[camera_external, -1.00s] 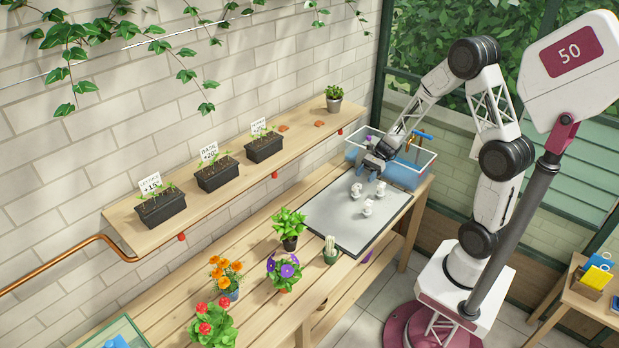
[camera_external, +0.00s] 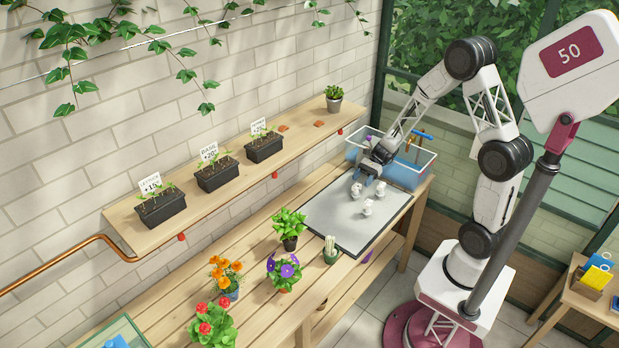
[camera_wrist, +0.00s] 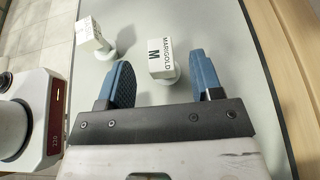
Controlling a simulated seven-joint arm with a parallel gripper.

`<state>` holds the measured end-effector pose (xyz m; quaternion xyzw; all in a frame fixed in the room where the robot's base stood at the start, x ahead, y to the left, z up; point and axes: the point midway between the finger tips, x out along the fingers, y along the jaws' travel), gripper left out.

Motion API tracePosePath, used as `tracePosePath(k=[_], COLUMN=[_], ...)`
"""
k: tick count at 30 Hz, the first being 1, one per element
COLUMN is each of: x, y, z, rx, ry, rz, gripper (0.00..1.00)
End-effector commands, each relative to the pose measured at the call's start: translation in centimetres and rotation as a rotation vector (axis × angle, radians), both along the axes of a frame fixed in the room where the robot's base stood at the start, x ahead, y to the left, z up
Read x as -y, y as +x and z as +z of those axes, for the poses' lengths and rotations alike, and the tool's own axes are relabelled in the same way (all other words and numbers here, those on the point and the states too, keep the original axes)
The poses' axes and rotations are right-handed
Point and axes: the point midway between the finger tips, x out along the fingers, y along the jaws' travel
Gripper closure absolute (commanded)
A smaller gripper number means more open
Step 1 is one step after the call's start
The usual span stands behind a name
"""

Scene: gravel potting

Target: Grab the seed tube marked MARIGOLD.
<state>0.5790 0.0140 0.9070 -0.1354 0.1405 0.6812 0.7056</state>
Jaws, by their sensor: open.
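The seed tube marked MARIGOLD (camera_wrist: 162,58) is white, with a boxy top bearing the name and a large M. In the wrist view it shows between and just ahead of the tips of my gripper (camera_wrist: 161,62), whose two blue fingers are spread and empty. A second white tube (camera_wrist: 94,38) stands to its left, its lettering too small to read. In the external view, my gripper (camera_external: 372,174) is over the back of the grey mat (camera_external: 335,220), close to several small white tubes (camera_external: 367,207). Their labels cannot be read there.
A clear blue-tinted bin (camera_external: 408,172) stands behind the mat. A cactus pot (camera_external: 330,254) and flower pots (camera_external: 283,272) stand left of the mat. A shelf (camera_external: 215,200) with seedling troughs runs along the wall. The mat's front part is clear.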

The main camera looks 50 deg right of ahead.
Motion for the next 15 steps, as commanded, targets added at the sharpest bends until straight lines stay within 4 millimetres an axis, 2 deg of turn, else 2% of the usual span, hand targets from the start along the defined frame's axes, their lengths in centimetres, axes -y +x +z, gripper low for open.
tracePosePath(k=[8,15], x=[-0.3,-2.2], y=[0.0,0.0], z=[-0.1,-0.9], rx=[0.0,0.0], ry=[0.001,0.0], rz=[0.0,0.002], gripper=[0.4,0.4])
